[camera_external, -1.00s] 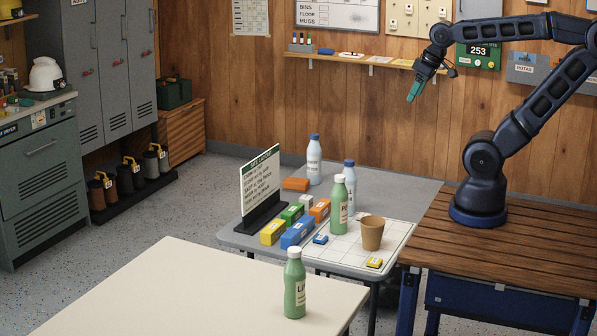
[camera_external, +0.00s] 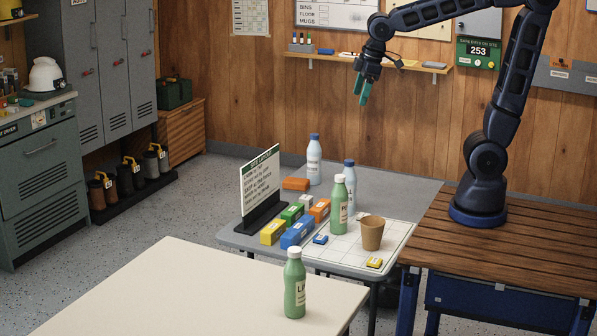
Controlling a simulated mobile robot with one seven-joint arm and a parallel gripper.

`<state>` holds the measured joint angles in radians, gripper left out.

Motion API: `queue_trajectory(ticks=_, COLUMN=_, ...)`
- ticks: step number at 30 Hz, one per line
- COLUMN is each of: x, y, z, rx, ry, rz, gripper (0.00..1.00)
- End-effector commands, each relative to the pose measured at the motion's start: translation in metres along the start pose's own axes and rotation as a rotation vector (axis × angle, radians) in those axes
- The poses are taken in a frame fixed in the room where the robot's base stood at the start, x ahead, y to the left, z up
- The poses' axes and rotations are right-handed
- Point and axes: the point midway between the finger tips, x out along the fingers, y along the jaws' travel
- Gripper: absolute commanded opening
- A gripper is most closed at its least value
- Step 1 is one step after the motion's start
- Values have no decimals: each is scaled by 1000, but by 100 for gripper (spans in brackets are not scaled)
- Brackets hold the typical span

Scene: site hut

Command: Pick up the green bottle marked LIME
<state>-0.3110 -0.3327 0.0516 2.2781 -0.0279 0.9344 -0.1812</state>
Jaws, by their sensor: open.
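One green bottle (camera_external: 295,284) with a white cap stands upright near the right edge of the cream table in front; its label begins with "L", the rest is too small to read. Another green bottle (camera_external: 339,206) with a white cap stands on the grey table; its label is not readable. My gripper (camera_external: 362,95) is open and empty, fingers pointing down, high above the back of the grey table. It is well apart from both bottles.
On the grey table (camera_external: 385,188) stand two pale blue bottles (camera_external: 314,160) (camera_external: 349,178), a brown cup (camera_external: 371,233), several coloured blocks (camera_external: 297,232) and an upright sign board (camera_external: 260,180). The cream table (camera_external: 190,290) is otherwise clear. A wall shelf (camera_external: 410,66) is behind my gripper.

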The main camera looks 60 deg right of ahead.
Motion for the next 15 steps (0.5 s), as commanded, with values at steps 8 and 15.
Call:
queue_trajectory(ticks=8, x=36, y=-60, z=-75, rx=-240, ry=-48, rz=-46, gripper=72)
queue_trajectory(ticks=15, x=75, y=-130, z=-128, rx=-446, ry=-82, rz=-85, gripper=72)
